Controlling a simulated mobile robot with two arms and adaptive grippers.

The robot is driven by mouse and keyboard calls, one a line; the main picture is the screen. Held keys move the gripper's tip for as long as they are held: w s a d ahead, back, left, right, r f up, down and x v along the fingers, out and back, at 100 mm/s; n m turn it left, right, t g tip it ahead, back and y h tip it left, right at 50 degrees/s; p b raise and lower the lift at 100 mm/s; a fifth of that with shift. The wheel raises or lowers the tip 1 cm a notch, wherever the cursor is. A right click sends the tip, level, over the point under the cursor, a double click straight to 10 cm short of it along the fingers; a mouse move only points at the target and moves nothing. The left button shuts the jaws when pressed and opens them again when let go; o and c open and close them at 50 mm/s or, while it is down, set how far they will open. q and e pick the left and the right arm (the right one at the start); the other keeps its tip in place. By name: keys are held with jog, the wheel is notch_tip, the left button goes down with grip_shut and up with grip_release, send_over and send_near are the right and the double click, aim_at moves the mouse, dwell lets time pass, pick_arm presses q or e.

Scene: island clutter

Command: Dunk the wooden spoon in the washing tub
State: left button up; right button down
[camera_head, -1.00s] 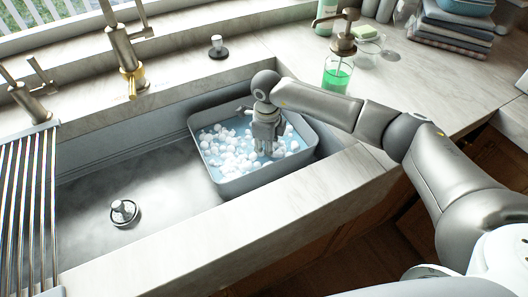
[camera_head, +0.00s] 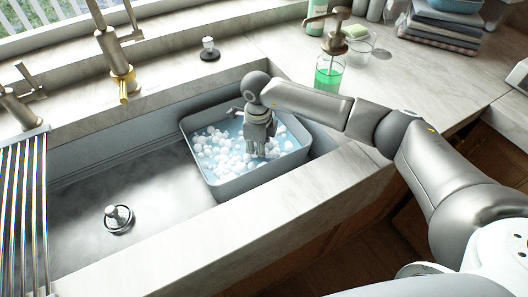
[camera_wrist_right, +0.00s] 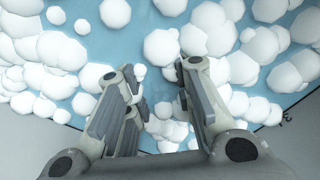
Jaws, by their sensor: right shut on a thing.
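The washing tub (camera_head: 236,190) is a grey rectangular bin with blue water and white foam balls, standing in the right part of the sink. My right gripper (camera_head: 259,150) points down inside the tub, its fingertips at the foam. The right wrist view shows its fingers (camera_wrist_right: 160,70) over the water and foam, with a gap between them in the picture. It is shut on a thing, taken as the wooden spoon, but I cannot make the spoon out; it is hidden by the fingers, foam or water. My left gripper is not in view.
The sink basin (camera_head: 75,200) left of the tub is empty apart from a drain plug (camera_head: 117,217). A faucet (camera_head: 115,55) rises behind it. A green soap dispenser (camera_head: 329,72), a glass (camera_head: 360,48) and folded towels (camera_head: 440,35) stand on the counter behind my arm.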

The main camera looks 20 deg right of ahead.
jog(key=shift+a, duration=0.25)
jog(key=shift+d, duration=0.1)
jog(key=shift+d, duration=1.1)
jog(key=shift+a+b, duration=0.3)
jog(key=shift+a, duration=0.9)
jog(key=shift+d, duration=0.1)
